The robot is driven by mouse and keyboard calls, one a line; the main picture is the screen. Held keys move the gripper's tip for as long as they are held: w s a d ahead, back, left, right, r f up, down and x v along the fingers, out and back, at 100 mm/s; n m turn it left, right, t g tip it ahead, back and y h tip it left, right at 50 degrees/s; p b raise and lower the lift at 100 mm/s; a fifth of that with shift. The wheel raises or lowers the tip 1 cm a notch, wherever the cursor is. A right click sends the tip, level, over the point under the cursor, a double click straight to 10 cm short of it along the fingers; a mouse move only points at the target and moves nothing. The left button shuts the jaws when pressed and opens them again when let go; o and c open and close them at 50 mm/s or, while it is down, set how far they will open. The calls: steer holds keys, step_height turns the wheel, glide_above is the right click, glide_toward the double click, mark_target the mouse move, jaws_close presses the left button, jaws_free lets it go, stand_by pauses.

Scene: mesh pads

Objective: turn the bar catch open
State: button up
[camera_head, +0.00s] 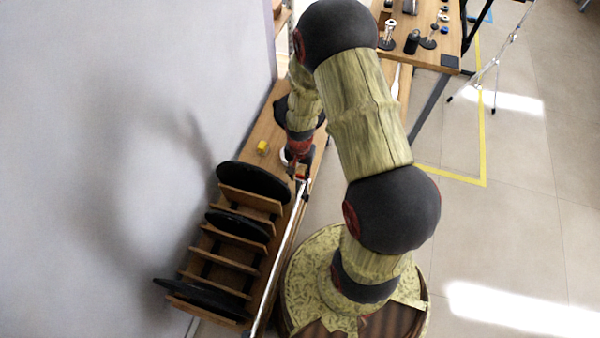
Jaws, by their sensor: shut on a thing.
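The long pale bar (277,263) runs along the front edge of the wooden rack (222,262), from the lower edge of the picture up to my gripper. My gripper (299,174) is at the bar's far end, shut on the bar catch there. A small orange-red part shows at this spot. The fingertips and the catch are small and partly hidden by my wrist, so the catch's exact angle cannot be told. Dark round pads (254,181) stand in the rack's slots, with some slots empty.
A small yellow block (262,146) lies on the wooden bench beyond the rack. The grey wall (130,150) is close on the left. A second table (425,30) with small parts is at the top right, beside a tripod (495,65). The floor at right is mostly clear.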

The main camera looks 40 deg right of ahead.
jaws_close()
steer(key=n+p, duration=0.2)
steer(key=n, duration=0.2)
steer(key=shift+r, duration=0.1)
steer(key=n+p, duration=0.1)
steer(key=n, duration=0.3)
steer(key=shift+w+n+p, duration=0.1)
steer(key=shift+n+p, duration=0.2)
steer(key=shift+p, duration=0.05)
steer(key=n+p, duration=0.1)
steer(key=n, duration=0.3)
steer(key=shift+w, duration=0.1)
steer(key=n+p, duration=0.1)
steer(key=n, duration=0.4)
steer(key=shift+w, duration=0.1)
steer(key=shift+n, duration=0.3)
steer(key=o, duration=0.5)
jaws_free()
